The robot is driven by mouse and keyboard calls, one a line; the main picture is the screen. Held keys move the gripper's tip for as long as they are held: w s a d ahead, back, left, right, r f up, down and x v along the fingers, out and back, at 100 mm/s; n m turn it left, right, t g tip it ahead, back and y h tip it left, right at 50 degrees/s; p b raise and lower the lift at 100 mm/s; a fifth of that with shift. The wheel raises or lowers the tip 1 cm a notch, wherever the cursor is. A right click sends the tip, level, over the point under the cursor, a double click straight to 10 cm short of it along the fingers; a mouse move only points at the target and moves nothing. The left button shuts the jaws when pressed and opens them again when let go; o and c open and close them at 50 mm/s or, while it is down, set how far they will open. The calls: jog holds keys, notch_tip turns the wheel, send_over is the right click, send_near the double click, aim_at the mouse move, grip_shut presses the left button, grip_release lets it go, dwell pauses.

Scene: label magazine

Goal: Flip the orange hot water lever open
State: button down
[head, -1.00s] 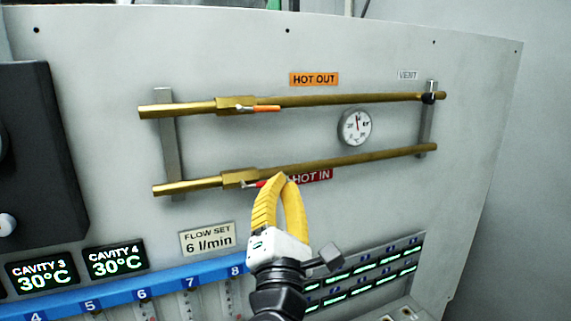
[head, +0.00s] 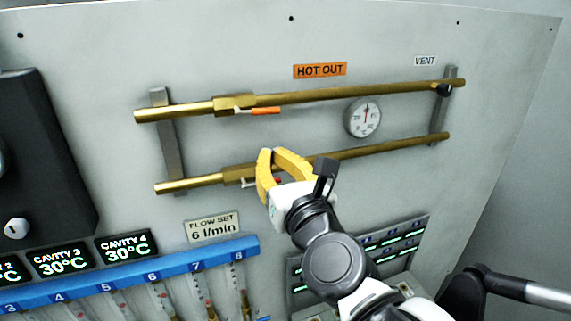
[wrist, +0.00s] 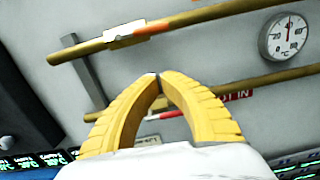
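The orange lever (head: 265,110) lies along the upper brass pipe (head: 350,95), just right of its valve body, below the HOT OUT label (head: 320,70). In the wrist view the orange lever (wrist: 162,25) is at the top, beyond my fingers. My gripper (head: 270,152) has yellow fingers with their tips together and nothing between them. It overlaps the lower pipe in the head view, with its tips below the orange lever and apart from it. The closed tips also show in the wrist view (wrist: 157,77).
The lower brass pipe (head: 380,147) carries a red lever (wrist: 172,115), partly hidden by my gripper. The HOT IN label (wrist: 235,95) is partly covered too. A round gauge (head: 363,118) sits between the pipes at right. A blue flow-meter rail (head: 130,275) runs below.

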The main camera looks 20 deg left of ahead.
aim_at(265, 111)
jog(key=w+a+r+n+p, duration=0.1)
jog(key=w+a+r+p, duration=0.1)
jog(key=r, duration=0.3)
jog(key=shift+w+r+p, duration=0.15)
jog(key=shift+w+p, duration=0.25)
jog(key=shift+w, duration=0.3)
jog(key=shift+s, duration=0.1)
